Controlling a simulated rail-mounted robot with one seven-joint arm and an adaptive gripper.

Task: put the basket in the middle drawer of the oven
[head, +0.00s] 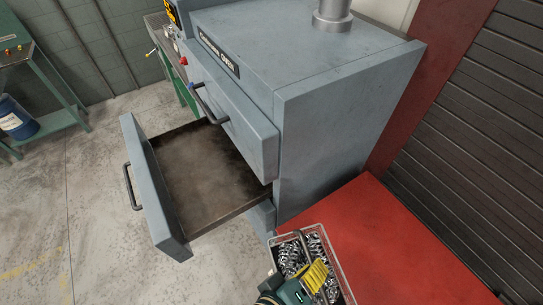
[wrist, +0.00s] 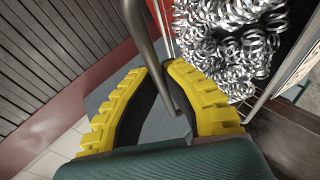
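The oven (head: 340,100) is a blue-grey cabinet. Its middle drawer (head: 205,170) is pulled out to the left, with a dark, empty inside and a bar handle on its front. The basket (head: 339,265), full of shiny coiled springs, is at the bottom of the head view, by the left edge of the red table. My gripper (head: 315,277) is over the basket. In the wrist view, the yellow fingers (wrist: 156,69) close around the basket's bar handle (wrist: 147,45), with the springs (wrist: 232,45) beyond. I cannot tell whether the basket touches the table.
The upper drawer (head: 225,110) of the oven juts out above the rear part of the middle drawer. The red table (head: 400,245) stands right of the oven. A dark shutter (head: 480,130) is behind it. Open floor (head: 110,220) lies left of the drawer.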

